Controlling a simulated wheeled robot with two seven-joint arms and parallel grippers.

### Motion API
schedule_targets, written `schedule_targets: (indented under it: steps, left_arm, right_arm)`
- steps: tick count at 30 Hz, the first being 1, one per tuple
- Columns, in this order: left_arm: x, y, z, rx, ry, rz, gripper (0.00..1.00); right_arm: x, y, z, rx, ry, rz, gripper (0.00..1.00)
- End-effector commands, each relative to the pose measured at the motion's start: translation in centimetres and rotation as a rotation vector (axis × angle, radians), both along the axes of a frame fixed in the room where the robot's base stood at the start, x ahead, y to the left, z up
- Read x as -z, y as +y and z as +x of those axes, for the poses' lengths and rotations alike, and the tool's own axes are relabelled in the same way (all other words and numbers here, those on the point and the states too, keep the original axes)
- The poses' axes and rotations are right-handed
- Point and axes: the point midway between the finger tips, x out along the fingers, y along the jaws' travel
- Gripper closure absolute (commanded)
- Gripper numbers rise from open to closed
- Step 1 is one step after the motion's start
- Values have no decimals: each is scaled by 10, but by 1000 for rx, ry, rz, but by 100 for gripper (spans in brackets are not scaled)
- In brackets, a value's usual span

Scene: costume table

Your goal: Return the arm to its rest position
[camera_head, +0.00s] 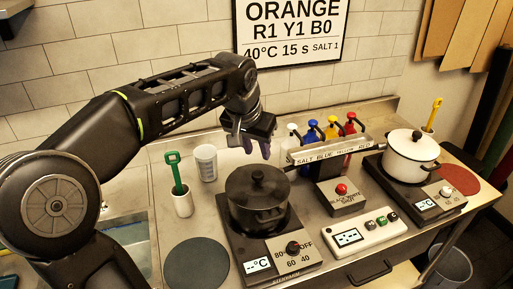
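My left arm comes in from the left and reaches over the table. Its gripper (256,152) hangs in the air above and behind the black lidded pot (257,198), pointing down. Its fingers look apart, with nothing visible between them. The black pot stands on a left hot plate (272,255) with its lid on. My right gripper is not in view.
A white lidded pot (410,156) stands on the right hot plate. A dispenser with coloured bottles (331,130) stands between the plates. A white beaker (206,163), a cup with a green-handled tool (182,202) and a dark round mat (197,264) are at left.

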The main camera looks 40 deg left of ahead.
Motion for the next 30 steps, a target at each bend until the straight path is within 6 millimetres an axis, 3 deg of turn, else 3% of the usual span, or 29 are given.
schedule_targets:
  steps: [12, 30]
  left_arm:
    - [0, 0, 0, 0, 0, 0, 100]
    - [0, 0, 0, 0, 0, 0, 100]
  right_arm:
    - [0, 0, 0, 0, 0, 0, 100]
    - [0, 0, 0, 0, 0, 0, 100]
